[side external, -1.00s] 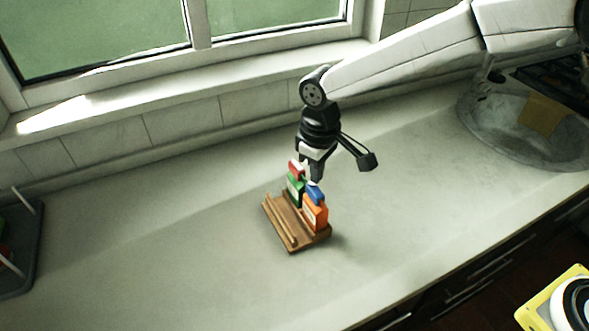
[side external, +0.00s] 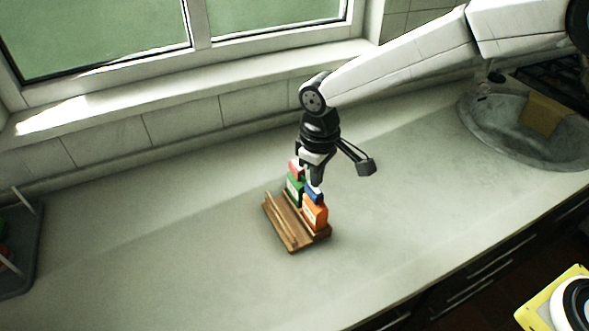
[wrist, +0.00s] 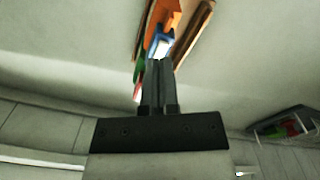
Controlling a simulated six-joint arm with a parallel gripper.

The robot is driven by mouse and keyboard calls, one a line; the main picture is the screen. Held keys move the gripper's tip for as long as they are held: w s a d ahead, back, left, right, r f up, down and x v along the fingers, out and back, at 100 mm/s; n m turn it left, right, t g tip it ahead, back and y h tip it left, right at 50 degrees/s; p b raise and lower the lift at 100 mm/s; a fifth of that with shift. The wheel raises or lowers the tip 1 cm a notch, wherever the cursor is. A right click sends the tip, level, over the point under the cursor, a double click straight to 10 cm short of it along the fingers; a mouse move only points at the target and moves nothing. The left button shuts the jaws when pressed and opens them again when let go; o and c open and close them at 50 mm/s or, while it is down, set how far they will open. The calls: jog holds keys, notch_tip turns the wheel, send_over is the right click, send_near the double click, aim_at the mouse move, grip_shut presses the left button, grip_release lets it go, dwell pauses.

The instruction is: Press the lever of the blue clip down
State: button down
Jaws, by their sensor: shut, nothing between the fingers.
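The blue clip (side external: 314,198) sits on top of an orange packet (side external: 315,214) that stands on a wooden rack (side external: 290,244). In the wrist view the blue clip (wrist: 166,40) shows just beyond my fingertips, partly covered by them. My gripper (side external: 315,187) is shut and empty, pointing down, with its tips at or just above the clip. Whether the tips touch the lever I cannot tell. In the wrist view my gripper (wrist: 158,64) has its two fingers together.
A green packet (side external: 295,191) with a red clip (side external: 295,168) stands behind the orange one, close to my fingers. A grey tray (side external: 22,285) is at the far left and a sink (side external: 500,140) at the right. The counter around the rack is clear.

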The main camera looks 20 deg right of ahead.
jog(key=shift+r, duration=0.1)
notch_tip(320, 180, up, 7)
dwell(1.2)
jog(key=s+d+f+m+t, duration=0.1)
jog(key=s+d+f+m, duration=0.2)
jog(key=s+d, duration=0.4)
jog(key=s+d+f+m+t, duration=0.1)
jog(key=s+d+f+m, duration=0.2)
jog(key=s+d, duration=0.5)
jog(key=d, duration=0.8)
jog(key=shift+s+f+t, duration=0.3)
dwell(0.6)
